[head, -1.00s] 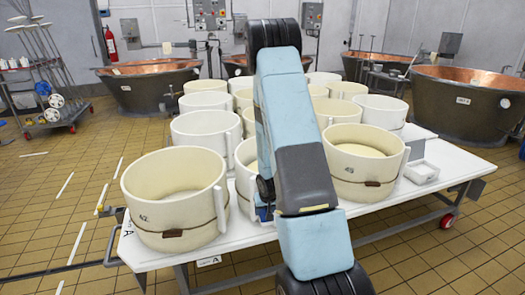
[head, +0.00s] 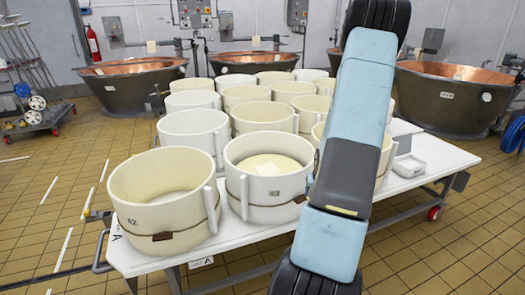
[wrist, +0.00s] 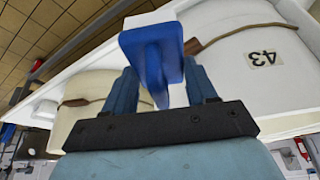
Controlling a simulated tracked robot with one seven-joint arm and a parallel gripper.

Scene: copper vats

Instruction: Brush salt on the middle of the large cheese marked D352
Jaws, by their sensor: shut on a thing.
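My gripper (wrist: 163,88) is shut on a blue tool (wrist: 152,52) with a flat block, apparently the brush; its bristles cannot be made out. In the head view my arm hides the gripper and tool. A white mould marked 43 (head: 236,189) holds a pale cheese (head: 268,170) with a lighter patch on top. Mould 43 also shows in the wrist view (wrist: 250,90), beyond the tool. A cream mould marked 42 (head: 140,212) stands left of it. Another mould (head: 384,165) is partly behind my arm. No D352 mark is readable.
The white table (head: 240,250) is crowded with several more moulds (head: 262,115) behind. A small white tray (head: 408,167) sits at its right side. Copper vats (head: 445,98) line the back. A rack trolley (head: 35,100) stands left on open tiled floor.

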